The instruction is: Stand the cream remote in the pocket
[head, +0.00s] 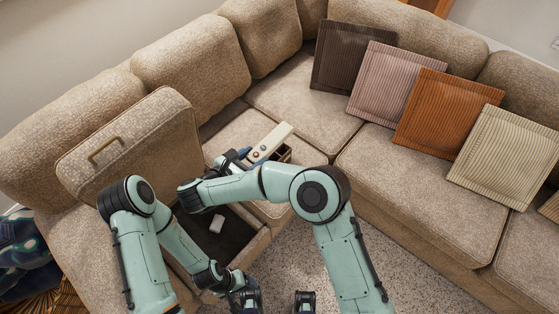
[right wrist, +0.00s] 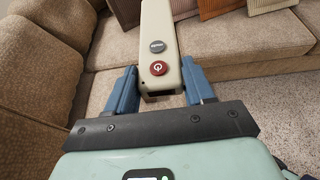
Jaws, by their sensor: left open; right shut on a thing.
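The cream remote (head: 272,142) has a red button and a grey button. My right gripper (head: 245,160) is shut on it and holds it tilted over the sofa seat. In the right wrist view the remote (right wrist: 160,45) lies between the two blue fingers of my right gripper (right wrist: 160,88), pointing away from the wrist. A small brown wooden holder (head: 285,153) shows just behind and beside the remote; it may hold the pocket, but the remote and my arm hide most of it. My left gripper (head: 246,297) is open, low in the head view, away from the remote.
A sofa lid with a handle (head: 105,150) stands raised at left. Below it is an open dark compartment (head: 235,238) with a small white item (head: 216,223) inside. Several cushions, including an orange one (head: 447,113), lean along the right backrest. The right seat (head: 420,200) is clear.

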